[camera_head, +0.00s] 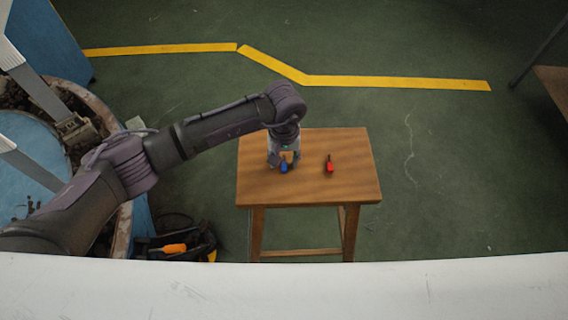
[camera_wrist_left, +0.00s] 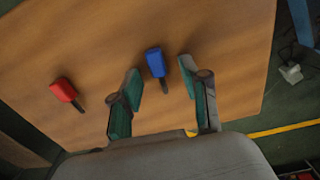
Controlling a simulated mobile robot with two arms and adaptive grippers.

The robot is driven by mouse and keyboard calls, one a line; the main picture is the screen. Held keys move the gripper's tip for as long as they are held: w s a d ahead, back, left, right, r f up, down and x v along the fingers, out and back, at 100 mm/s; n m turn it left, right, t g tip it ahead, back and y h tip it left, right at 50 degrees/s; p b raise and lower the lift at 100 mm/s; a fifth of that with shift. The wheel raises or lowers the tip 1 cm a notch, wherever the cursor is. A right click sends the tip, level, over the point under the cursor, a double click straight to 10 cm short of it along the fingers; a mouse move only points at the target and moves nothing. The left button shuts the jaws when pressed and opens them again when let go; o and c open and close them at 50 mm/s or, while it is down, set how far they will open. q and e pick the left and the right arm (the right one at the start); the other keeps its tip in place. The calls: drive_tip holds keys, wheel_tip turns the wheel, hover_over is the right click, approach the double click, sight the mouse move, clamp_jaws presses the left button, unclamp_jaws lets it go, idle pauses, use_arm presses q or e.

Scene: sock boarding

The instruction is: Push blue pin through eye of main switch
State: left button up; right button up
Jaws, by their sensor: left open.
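The blue pin (camera_head: 284,168) lies on the small wooden table, and it also shows in the left wrist view (camera_wrist_left: 155,62) with a blue head and a short dark shank. My left gripper (camera_head: 284,163) is above the table at the blue pin. In the left wrist view my left gripper (camera_wrist_left: 160,80) is open, and the pin shows between its two green-padded fingers. I cannot tell whether either finger touches it. The main switch and its eye cannot be made out in either view. My right gripper is not in view.
A red pin (camera_head: 330,167) lies to the right on the same wooden table (camera_head: 356,190). A large machine with a round blue top (camera_head: 25,150) stands at the left. A bag with an orange item (camera_head: 174,248) sits on the floor. Green floor right of the table is clear.

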use_arm(q)
clamp_jaws()
drive_tip(key=shift+r, duration=0.15)
